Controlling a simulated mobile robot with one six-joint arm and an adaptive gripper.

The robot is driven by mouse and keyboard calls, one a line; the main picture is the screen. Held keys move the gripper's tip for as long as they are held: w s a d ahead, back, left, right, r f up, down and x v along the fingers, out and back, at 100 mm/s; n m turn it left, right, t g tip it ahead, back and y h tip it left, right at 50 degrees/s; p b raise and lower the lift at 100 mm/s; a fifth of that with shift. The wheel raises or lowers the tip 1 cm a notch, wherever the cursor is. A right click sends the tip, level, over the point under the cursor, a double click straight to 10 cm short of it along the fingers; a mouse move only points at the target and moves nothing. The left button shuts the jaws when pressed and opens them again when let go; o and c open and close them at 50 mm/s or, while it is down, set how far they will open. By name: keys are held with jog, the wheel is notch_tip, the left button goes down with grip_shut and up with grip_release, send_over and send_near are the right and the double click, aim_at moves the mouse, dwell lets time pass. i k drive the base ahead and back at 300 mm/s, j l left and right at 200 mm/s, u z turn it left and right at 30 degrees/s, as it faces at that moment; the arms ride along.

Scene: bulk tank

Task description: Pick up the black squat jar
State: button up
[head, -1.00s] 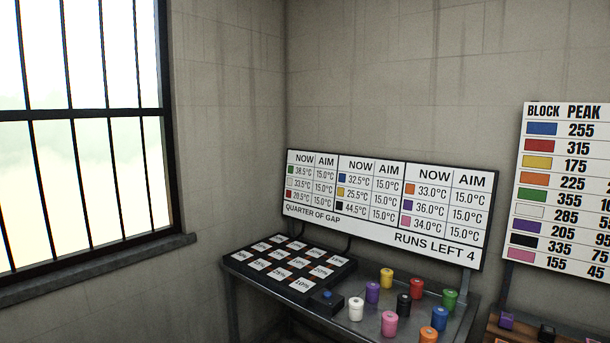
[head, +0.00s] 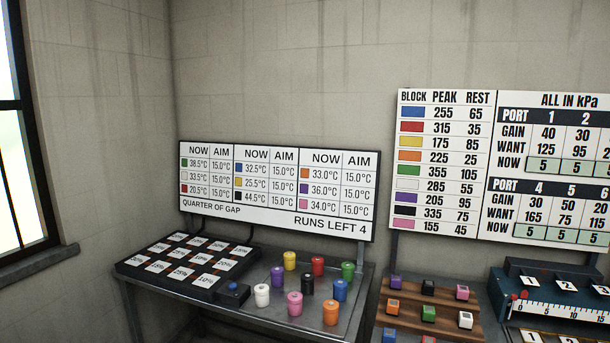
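The black squat jar (head: 307,284) stands upright on the grey metal table (head: 352,318), in the middle of a group of jars. Around it are a purple jar (head: 277,277), a yellow jar (head: 290,261), a red jar (head: 317,266), a green jar (head: 348,271), a blue jar (head: 340,290), an orange jar (head: 330,312), a pink jar (head: 294,304) and a white jar (head: 262,295). My gripper is not in view.
A board (head: 278,190) stands behind. A wooden rack (head: 437,310) with coloured blocks and a gauge device (head: 555,290) are at right.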

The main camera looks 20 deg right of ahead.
aim_at(307, 280)
jog(key=i+j+u, duration=0.15)
jog(key=i, duration=0.65)
jog(key=i+j+u, duration=0.2)
jog(key=i, duration=0.6)
jog(key=z, duration=1.2)
